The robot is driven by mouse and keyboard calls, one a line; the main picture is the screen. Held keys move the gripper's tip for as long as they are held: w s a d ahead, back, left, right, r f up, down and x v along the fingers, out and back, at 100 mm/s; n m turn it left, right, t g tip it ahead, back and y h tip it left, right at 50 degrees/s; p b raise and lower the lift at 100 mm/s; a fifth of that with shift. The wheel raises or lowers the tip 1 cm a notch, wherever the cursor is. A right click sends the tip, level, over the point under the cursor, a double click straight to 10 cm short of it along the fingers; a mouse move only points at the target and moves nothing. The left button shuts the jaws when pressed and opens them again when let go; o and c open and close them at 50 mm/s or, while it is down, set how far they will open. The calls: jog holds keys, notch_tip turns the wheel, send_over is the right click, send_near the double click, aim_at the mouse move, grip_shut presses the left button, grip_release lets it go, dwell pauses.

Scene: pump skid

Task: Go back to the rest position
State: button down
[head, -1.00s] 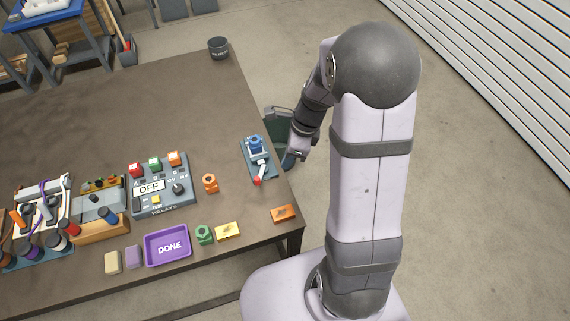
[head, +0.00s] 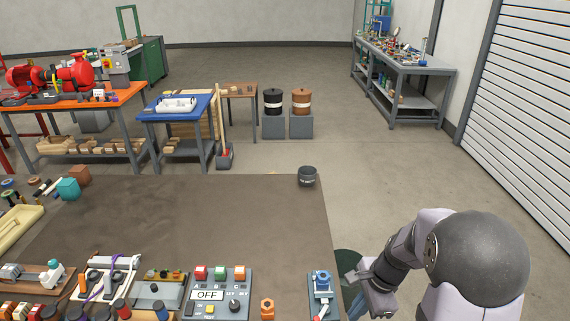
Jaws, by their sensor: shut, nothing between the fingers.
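My gripper (head: 357,312) hangs low at the bottom of the head view, just off the right edge of the workbench. Its fingers are small and partly cut off by the frame; it is shut and holds nothing. My forearm comes down to it from the dark grey elbow at the lower right. A dark green bin (head: 348,262) stands behind my wrist, partly hidden by it.
The brown workbench (head: 190,215) has a black pot (head: 307,176) at its far right corner. A relay panel (head: 220,290) reading OFF and a blue valve unit (head: 321,285) are along its near side. Open floor lies right of the bench.

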jog(key=s+r+n+g+h, duration=0.1)
jog(key=s+n+g+h, duration=0.15)
jog(key=s+n, duration=1.35)
jog(key=shift+n+t, duration=0.5)
jog(key=shift+t, duration=0.25)
jog(key=a+r, duration=0.1)
jog(key=w+a+r, duration=0.2)
jog(key=shift+a+r, duration=0.3)
